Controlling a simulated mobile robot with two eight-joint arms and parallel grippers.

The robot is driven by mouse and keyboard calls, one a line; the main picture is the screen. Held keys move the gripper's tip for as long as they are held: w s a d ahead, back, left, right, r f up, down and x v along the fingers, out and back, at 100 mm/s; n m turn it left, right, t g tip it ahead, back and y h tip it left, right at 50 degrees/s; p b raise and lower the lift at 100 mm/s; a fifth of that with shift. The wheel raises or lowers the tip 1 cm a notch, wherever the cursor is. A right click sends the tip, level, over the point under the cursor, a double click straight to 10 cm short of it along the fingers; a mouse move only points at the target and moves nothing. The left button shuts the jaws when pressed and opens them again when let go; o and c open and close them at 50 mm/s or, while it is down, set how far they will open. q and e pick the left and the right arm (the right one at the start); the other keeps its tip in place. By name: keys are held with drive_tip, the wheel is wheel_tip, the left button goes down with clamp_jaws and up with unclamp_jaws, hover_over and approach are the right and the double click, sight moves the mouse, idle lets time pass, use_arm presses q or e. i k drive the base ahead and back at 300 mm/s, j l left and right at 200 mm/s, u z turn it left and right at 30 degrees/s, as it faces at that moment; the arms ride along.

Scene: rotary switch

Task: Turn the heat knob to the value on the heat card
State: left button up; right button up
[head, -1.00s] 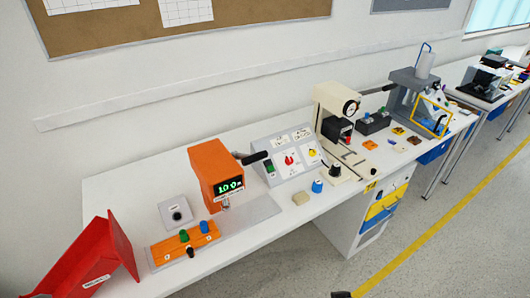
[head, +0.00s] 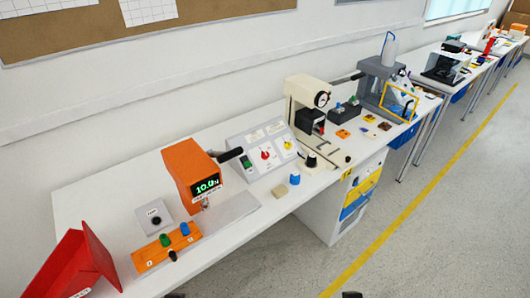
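A grey sloped control panel (head: 246,160) stands on the white bench, left of the cream press. It carries a red knob (head: 265,155) and a yellow knob (head: 288,145) on white dial plates, with a green switch (head: 246,161) at its left. Small white cards or labels (head: 256,135) sit above the dials. Their print is too small to read, so I cannot tell which knob is heat or what value is shown. Small dark shapes at the bottom edge may be parts of me.
An orange machine (head: 191,168) with a green display stands left of the panel. A blue knob-like piece (head: 295,179) and a beige block (head: 281,191) lie in front of it. The cream press (head: 299,90) is to the right. Open floor (head: 440,230) lies beyond the bench front.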

sight(265, 155)
drive_tip(key=i+u, duration=0.15)
drive_tip(key=u, duration=0.2)
drive_tip(key=i+l+u, duration=0.1)
drive_tip(key=u, duration=0.3)
drive_tip(key=l+u, duration=0.2)
drive_tip(key=u, duration=0.15)
drive_tip(key=i, duration=0.05)
